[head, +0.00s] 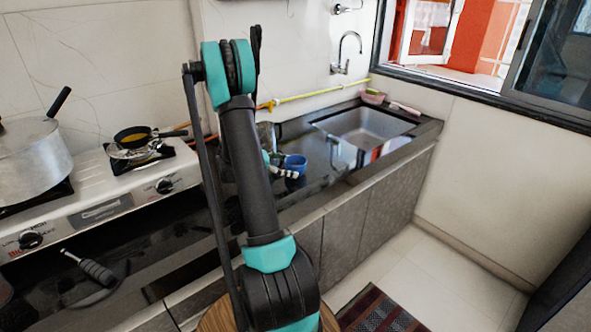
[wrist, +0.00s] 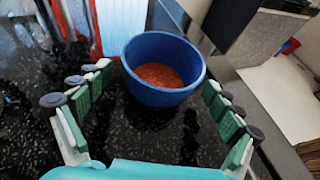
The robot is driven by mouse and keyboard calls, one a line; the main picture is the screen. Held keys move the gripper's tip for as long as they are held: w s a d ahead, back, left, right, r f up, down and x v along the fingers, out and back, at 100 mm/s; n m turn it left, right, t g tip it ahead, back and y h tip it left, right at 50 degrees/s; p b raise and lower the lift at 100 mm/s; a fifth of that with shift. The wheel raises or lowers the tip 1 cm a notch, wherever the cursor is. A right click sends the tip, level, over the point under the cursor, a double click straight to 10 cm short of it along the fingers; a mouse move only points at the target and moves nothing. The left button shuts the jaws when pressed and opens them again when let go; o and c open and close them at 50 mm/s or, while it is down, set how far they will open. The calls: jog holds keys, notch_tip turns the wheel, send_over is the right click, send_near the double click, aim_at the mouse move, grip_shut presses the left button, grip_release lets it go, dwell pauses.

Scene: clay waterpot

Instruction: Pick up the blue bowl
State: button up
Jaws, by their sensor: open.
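The blue bowl (wrist: 163,92) stands upright on the dark speckled counter in the wrist view, with a reddish-brown inside bottom. In the head view the blue bowl (head: 295,163) is small, on the counter just right of my arm. My gripper (wrist: 157,80) is open, with green-padded fingers to the left and right of the bowl. The fingertips are near the bowl's sides, and the bowl lies between them toward the far end. I cannot tell whether either finger touches it. In the head view my gripper (head: 280,168) is partly hidden behind my arm.
A sink (head: 362,130) is set in the counter (head: 322,172) to the right of the bowl. A stove (head: 105,190) with a large pot (head: 32,152) and a small pan (head: 137,134) is at left. A pink item (head: 373,96) sits at the sink's far corner.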

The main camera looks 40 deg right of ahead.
jog(key=shift+x, duration=1.15)
jog(key=shift+c, duration=0.4)
jog(key=c, duration=1.3)
jog(key=shift+r, duration=0.1)
notch_tip(320, 180, up, 20)
